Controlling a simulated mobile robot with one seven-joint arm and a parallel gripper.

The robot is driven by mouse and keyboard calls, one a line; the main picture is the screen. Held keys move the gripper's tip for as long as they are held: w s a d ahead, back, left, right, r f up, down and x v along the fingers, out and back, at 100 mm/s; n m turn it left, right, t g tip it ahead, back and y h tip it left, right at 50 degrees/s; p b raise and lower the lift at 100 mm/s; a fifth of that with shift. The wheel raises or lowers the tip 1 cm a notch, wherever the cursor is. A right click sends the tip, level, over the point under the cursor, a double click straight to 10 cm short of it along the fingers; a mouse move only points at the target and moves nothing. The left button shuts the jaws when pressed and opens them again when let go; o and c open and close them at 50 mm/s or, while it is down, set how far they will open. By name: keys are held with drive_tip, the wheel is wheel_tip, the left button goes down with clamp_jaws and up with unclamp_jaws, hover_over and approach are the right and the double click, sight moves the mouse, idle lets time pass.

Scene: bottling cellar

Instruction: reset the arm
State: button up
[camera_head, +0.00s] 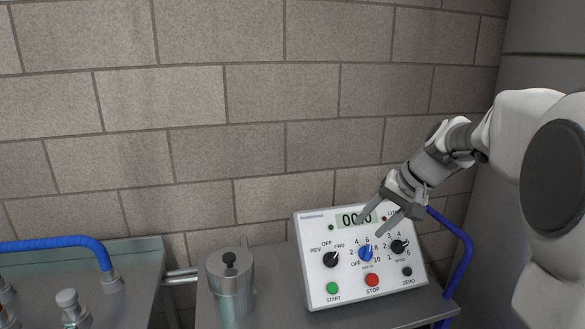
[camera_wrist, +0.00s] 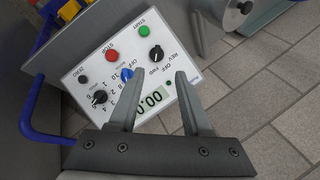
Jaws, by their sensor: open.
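My gripper (camera_head: 369,226) is open and empty in front of the upper part of a white control panel (camera_head: 318,283), partly covering its display (camera_head: 350,219). In the wrist view my gripper's two fingers (camera_wrist: 158,78) are spread apart with the panel (camera_wrist: 75,60) beyond them. The panel has a blue knob (camera_head: 366,253), two black knobs, a green START button (camera_head: 332,288), a red STOP button (camera_head: 372,280) and a black ZERO button (camera_head: 407,271). I cannot tell the exact gap between the fingertips and the panel.
A metal canister with a black-knobbed lid (camera_head: 231,285) stands left of the panel on a grey table (camera_head: 390,312). A blue hose (camera_head: 50,242) runs above another surface at far left. A blue tube (camera_head: 462,260) is right of the panel. A block wall (camera_head: 220,130) stands behind.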

drive_tip(key=s+a+r+n+h+p, duration=0.2)
drive_tip(key=s, duration=1.1)
drive_tip(key=s+a+r+n+t+h+p, duration=0.1)
drive_tip(key=s+a+n+h+p, duration=0.1)
drive_tip(key=s, duration=1.1)
drive_tip(key=shift+s+a+r+n+p, duration=0.15)
drive_tip(key=shift+a+r+n+p, duration=0.2)
drive_tip(key=shift+a+p, duration=0.35)
